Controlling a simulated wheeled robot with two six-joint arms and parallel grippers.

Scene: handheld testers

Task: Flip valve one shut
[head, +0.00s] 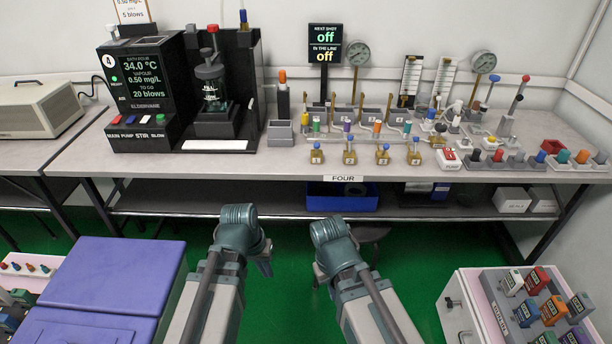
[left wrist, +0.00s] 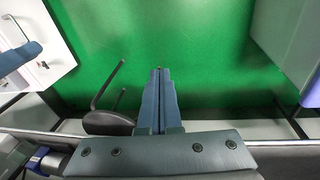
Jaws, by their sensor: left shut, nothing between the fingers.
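Several small brass valves stand in a row along the front edge of the bench, above the "FOUR" label. The leftmost valve (head: 317,154) carries a pale tag that looks like a 1; it is too small to tell which way its lever lies. My left gripper (head: 265,264) is low in front of the bench, well away from the valves. In the left wrist view its fingers (left wrist: 160,72) are shut together and empty, over the green floor. My right gripper (head: 320,275) hangs low beside it, mostly hidden by its own arm, so its opening cannot be told.
A black tester (head: 138,80) with a lit screen stands on the left of the bench (head: 205,168). A sign (head: 325,44) reads "off" twice. Gauges, coloured-topped parts and a lever crowd the right. A stool (left wrist: 108,122) shows near my left fingers. A blue bin (head: 342,203) sits below.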

